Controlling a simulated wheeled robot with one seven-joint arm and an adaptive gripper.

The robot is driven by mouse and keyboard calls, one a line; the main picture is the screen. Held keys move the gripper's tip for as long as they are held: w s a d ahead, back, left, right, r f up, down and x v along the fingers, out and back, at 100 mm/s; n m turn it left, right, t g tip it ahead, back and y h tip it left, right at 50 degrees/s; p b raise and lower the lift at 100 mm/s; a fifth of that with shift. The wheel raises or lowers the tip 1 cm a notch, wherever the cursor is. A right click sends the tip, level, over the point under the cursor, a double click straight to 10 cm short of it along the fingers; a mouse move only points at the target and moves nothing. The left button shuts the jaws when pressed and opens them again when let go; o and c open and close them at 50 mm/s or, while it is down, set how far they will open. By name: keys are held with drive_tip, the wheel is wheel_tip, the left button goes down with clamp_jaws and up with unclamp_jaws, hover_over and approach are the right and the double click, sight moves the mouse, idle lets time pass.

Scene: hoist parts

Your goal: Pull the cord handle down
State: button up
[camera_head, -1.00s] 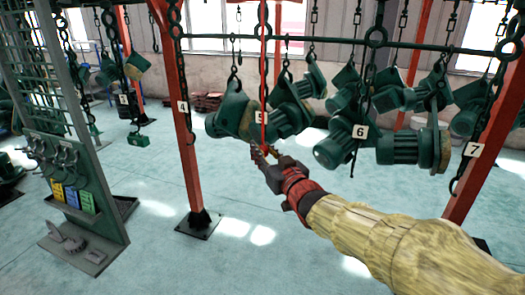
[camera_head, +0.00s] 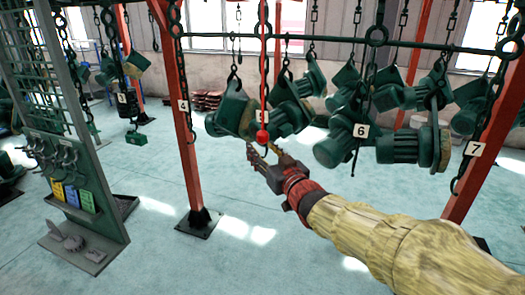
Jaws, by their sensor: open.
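A thin red cord hangs from above in the middle of the head view and ends in a small red ball handle (camera_head: 262,136). The cord hangs in front of the green hoist motors. My gripper (camera_head: 264,153) is just below the handle, with its fingers apart and nothing held between them. The handle looks clear of the fingers, though the depth gap between them is hard to tell.
Several green hoist motors (camera_head: 404,147) hang on chains from a dark rail (camera_head: 330,42). Red posts (camera_head: 187,150) stand left and right. A grey tool rack (camera_head: 75,170) stands at the left. The pale floor (camera_head: 250,255) below is mostly clear.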

drive_tip(key=v, duration=1.1)
drive_tip(key=shift+s+d, duration=0.2)
drive_tip(key=shift+s, duration=0.15)
